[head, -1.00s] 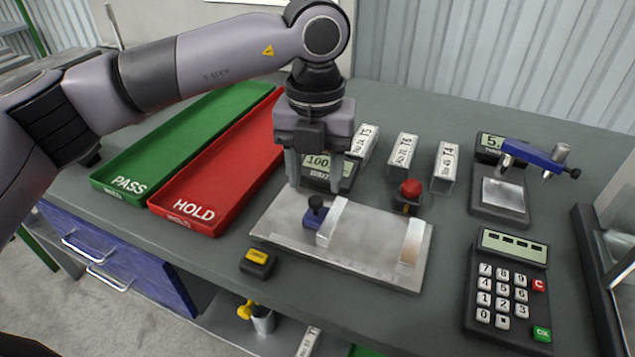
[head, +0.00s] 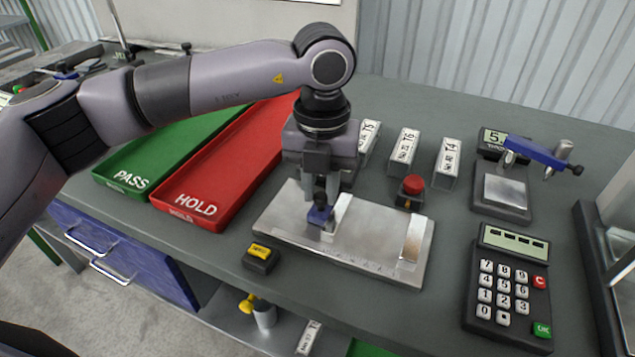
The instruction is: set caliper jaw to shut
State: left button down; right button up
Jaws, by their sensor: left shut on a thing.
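The caliper is a flat metal plate (head: 350,255) on the grey table. Its sliding jaw (head: 340,217) is an upright light bar with a blue block (head: 320,217) and dark knob on its left side. A fixed upright bar (head: 412,238) stands near the plate's right end. A clear gap lies between the two bars. My left gripper (head: 321,200) points down over the plate and is shut on the dark knob of the sliding jaw. Its fingers hide most of the knob. The caliper's display is hidden behind my left gripper. My right gripper is not in view.
A red HOLD tray (head: 190,208) and a green PASS tray (head: 125,182) lie to the left. A yellow button box (head: 260,257) sits in front of the plate. A red button (head: 411,188), several labelled blocks, a keypad (head: 508,285) and a blue-armed gauge (head: 503,190) stand behind and right.

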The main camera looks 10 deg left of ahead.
pick_arm(q)
jog(key=d, duration=0.3)
jog(key=s+d+b, duration=0.1)
jog(key=d, duration=0.5)
jog(key=shift+s+d+b, duration=0.1)
jog(key=shift+s+b, duration=0.3)
jog(key=shift+d, duration=0.25)
jog(key=shift+s+r, duration=0.1)
jog(key=shift+d, duration=0.1)
jog(key=c, duration=0.9)
grip_release()
jog(key=shift+c, duration=0.2)
